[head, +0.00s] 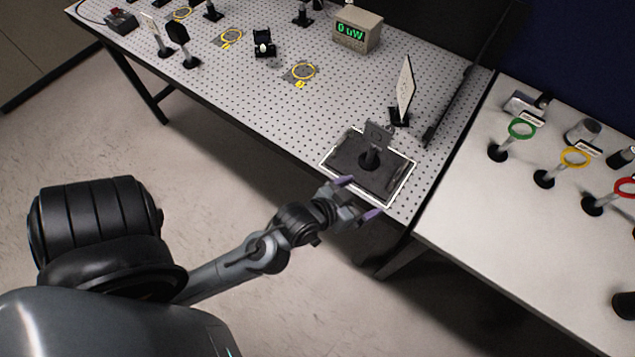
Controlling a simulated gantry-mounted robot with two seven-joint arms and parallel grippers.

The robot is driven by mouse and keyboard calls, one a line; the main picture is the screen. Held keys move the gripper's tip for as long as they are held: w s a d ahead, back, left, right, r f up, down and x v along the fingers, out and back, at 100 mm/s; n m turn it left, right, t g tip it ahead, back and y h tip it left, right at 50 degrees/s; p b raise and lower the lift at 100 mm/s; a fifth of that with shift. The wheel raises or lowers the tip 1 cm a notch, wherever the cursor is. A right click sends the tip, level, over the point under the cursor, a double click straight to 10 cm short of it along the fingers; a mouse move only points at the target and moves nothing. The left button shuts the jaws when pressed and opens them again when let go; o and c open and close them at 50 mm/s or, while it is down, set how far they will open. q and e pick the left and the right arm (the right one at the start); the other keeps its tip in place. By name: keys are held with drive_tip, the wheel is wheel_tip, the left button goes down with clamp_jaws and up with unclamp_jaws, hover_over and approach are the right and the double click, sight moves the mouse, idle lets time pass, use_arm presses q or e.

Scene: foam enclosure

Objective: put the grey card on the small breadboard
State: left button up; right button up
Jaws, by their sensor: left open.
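The grey card (379,134) stands upright on a short dark post with a round black base. Its base appears to rest on the small breadboard (394,188), a dark plate with a white outline at the front right corner of the large perforated table. My left gripper (358,198) is open and empty, with its purple-tipped fingers apart near the front edge of the small breadboard. It is apart from the card and its post. My right gripper is out of view.
A white card (405,82) on a black base stands behind the small breadboard. A power meter (357,30) reading 0 uW and several yellow rings lie farther back. A white side table (468,215) at right holds green, yellow and red ring mounts (522,129).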

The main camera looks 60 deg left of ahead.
use_arm(q)
drive_tip(key=s+f+m+g, duration=0.1)
drive_tip(key=s+f+g, duration=0.2)
drive_tip(key=s, duration=0.3)
drive_tip(key=s+d+f+m+g, duration=0.1)
drive_tip(key=s+f+m+g, duration=0.1)
drive_tip(key=s+g, duration=0.3)
drive_tip(key=shift+s+f+g+h, duration=0.3)
drive_tip(key=shift+s+f+h, duration=0.1)
drive_tip(key=shift+s+f, duration=0.45)
drive_tip(key=shift+d+r, duration=0.1)
drive_tip(key=shift+r, duration=0.05)
wheel_tip(320, 180, up, 28)
drive_tip(key=p, duration=2.8)
